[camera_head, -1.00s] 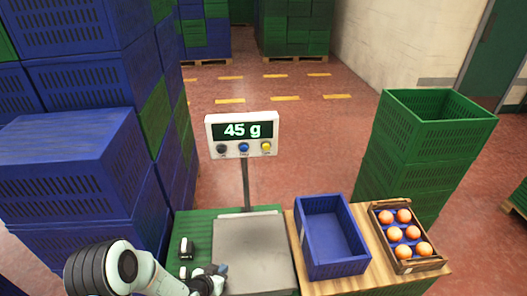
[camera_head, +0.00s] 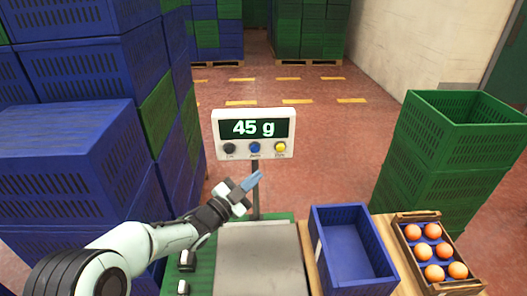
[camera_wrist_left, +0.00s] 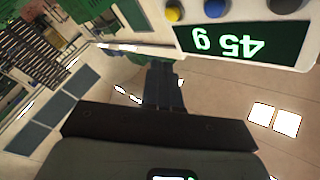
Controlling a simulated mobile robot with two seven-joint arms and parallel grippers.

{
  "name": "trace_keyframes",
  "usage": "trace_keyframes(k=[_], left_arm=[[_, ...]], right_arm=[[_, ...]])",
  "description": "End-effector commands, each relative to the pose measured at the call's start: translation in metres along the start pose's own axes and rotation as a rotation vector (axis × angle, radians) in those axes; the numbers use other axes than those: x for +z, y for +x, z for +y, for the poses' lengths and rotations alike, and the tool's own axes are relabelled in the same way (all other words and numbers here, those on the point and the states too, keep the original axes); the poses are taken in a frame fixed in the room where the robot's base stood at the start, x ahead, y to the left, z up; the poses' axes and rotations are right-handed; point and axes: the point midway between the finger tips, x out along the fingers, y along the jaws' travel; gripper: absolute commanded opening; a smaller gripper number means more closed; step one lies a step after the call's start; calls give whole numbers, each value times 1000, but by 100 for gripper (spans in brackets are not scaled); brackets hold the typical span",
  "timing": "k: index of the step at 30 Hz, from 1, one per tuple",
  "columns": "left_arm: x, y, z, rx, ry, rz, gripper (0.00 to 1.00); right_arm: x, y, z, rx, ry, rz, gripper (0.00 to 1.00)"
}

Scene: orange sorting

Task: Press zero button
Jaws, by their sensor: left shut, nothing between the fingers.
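The scale display (camera_head: 253,130) stands on a post behind the scale plate and reads "45 g". Below its screen are a dark button (camera_head: 230,148), a blue button (camera_head: 255,147) and a yellow button (camera_head: 280,147); their small labels are too blurred to read surely. My left gripper (camera_head: 254,180) is shut and empty, just below the display and apart from the buttons. In the left wrist view the display (camera_wrist_left: 245,42) appears upside down beyond the gripper fingers (camera_wrist_left: 163,85). My right gripper is not in view.
The bare scale plate (camera_head: 258,262) lies below the gripper. An empty blue crate (camera_head: 318,250) and a wooden tray (camera_head: 402,247) of several oranges stand to its right. Stacked blue crates (camera_head: 65,150) rise at left, green crates (camera_head: 450,150) at right.

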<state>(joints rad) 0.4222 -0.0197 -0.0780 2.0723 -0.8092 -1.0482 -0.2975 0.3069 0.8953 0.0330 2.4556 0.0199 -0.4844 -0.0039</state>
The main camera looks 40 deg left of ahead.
Motion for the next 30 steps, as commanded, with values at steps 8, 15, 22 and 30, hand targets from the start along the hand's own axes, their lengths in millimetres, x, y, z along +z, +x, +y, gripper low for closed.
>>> trace_keyframes(k=[8, 15, 22, 30], left_arm=[[1, 1, 0, 0, -2, -1, 0], [10, 15, -11, 0, -3, -3, 0], [27, 38, -28, 0, -2, -3, 0], [43, 57, -40, 1, -3, -3, 0]], right_arm=[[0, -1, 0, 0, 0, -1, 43], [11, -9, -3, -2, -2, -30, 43], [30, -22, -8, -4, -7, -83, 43], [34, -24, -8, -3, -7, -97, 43]])
